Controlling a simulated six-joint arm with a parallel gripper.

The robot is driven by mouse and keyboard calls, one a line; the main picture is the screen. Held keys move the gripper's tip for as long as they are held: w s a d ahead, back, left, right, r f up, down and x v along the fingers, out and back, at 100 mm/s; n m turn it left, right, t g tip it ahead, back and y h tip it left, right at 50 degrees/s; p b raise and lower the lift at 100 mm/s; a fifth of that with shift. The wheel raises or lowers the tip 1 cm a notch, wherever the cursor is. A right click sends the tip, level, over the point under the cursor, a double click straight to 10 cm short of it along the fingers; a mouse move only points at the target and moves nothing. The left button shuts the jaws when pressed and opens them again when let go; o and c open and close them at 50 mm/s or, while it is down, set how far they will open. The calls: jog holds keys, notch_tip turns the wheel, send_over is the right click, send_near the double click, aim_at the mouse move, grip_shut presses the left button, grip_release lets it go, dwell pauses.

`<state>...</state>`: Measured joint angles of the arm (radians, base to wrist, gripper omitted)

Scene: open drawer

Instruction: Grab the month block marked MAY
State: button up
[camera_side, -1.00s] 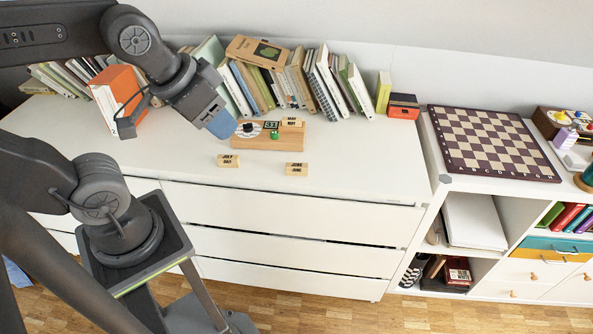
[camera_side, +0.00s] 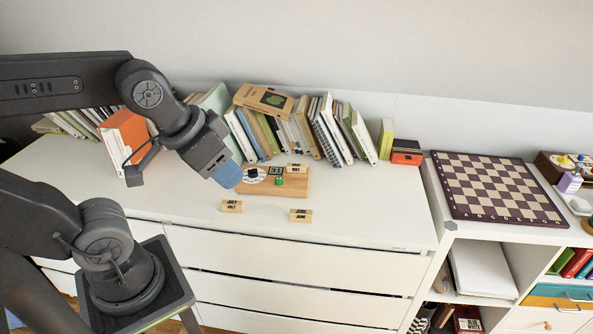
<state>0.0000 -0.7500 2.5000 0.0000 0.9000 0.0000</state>
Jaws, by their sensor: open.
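The block on the wooden calendar stand (camera_side: 262,188) seems to be the MAY block (camera_side: 296,168), but its small lettering is hard to read. It sits upright at the right part of the stand. Two more month blocks lie on the white top in front: one reads JULY (camera_side: 232,206), the other seems to read JUNE (camera_side: 301,216). My gripper (camera_side: 228,175), with a blue end, is open and empty. In the picture it is just left of the stand, left of the MAY block. The gap between its fingers is hidden.
The stand also carries a white dial (camera_side: 251,175), a dark number block (camera_side: 276,171) and a green die (camera_side: 280,181). A row of books (camera_side: 335,130) stands behind. A chessboard (camera_side: 495,187) lies right. The dresser top (camera_side: 370,205) is clear right of the stand.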

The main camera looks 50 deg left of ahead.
jog(key=shift+o, duration=0.4)
jog(key=shift+o, duration=0.6)
jog(key=w+a+r+m+g, duration=0.1)
jog(key=w+a+r, duration=0.1)
jog(key=w, duration=0.4)
jog(key=w+a+r+m+g, duration=0.1)
jog(key=w+a+r+m, duration=0.1)
jog(key=w, duration=0.5)
jog(key=m+g, duration=0.4)
jog(key=m, duration=0.1)
send_over(305, 165)
notch_tip(305, 165, down, 16)
notch_tip(305, 165, down, 9)
jog(key=shift+a+r, duration=0.1)
jog(key=shift+r, duration=0.1)
jog(key=shift+d+f, duration=0.2)
jog(key=shift+f, duration=2.85)
